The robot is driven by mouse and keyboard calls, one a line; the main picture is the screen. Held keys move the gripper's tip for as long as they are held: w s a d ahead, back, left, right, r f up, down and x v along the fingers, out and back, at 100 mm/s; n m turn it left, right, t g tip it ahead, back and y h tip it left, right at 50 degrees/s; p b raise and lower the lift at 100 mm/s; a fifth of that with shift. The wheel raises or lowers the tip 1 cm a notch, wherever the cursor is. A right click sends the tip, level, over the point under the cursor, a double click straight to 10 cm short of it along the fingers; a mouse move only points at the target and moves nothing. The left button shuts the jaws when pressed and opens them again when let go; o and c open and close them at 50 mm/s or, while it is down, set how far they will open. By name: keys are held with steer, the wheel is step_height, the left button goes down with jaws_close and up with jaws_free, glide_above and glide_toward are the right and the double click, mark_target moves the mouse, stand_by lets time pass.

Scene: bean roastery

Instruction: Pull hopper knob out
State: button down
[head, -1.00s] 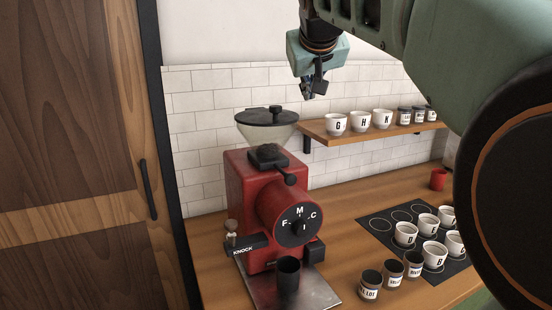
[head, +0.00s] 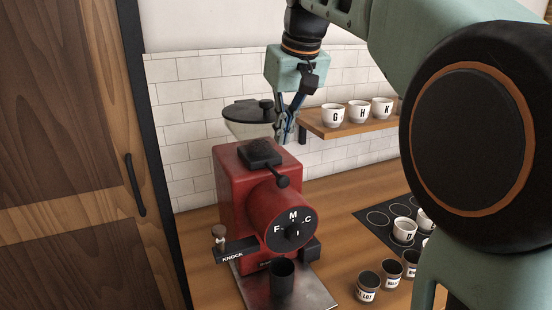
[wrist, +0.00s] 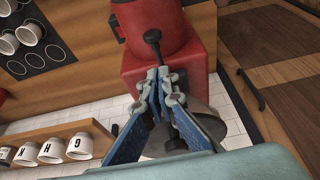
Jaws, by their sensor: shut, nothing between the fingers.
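The red grinder (head: 232,190) stands on the wooden counter, with a clear hopper (head: 248,129) under a dark lid at its top. The black hopper knob (head: 282,181) sticks out on a short rod from the dark block below the hopper; it also shows in the wrist view (wrist: 152,36). My gripper (head: 284,138) is shut and empty, above the grinder and beside the hopper. In the wrist view my fingertips (wrist: 160,72) point toward the knob's rod, and the fingers partly hide the hopper. I cannot tell whether they touch anything.
A shelf (head: 318,128) with white lettered cups is close to the right of my gripper. A lettered dial (head: 291,229), a knock lever (head: 236,251) and a dark cup (head: 282,280) are at the grinder's front. Cups and jars stand on the counter at right.

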mark_target(284, 179)
steer(key=x, duration=1)
steer(key=shift+w, duration=0.1)
steer(key=shift+s+d+b, duration=0.25)
steer(key=shift+s+b, duration=0.05)
steer(key=shift+s, duration=0.35)
steer(key=shift+s+d+b, duration=0.25)
steer(key=shift+s+b, duration=0.1)
steer(key=shift+s, duration=0.25)
steer(key=shift+s+d+b, duration=0.25)
steer(key=shift+s+b, duration=0.05)
steer(key=shift+s, duration=0.35)
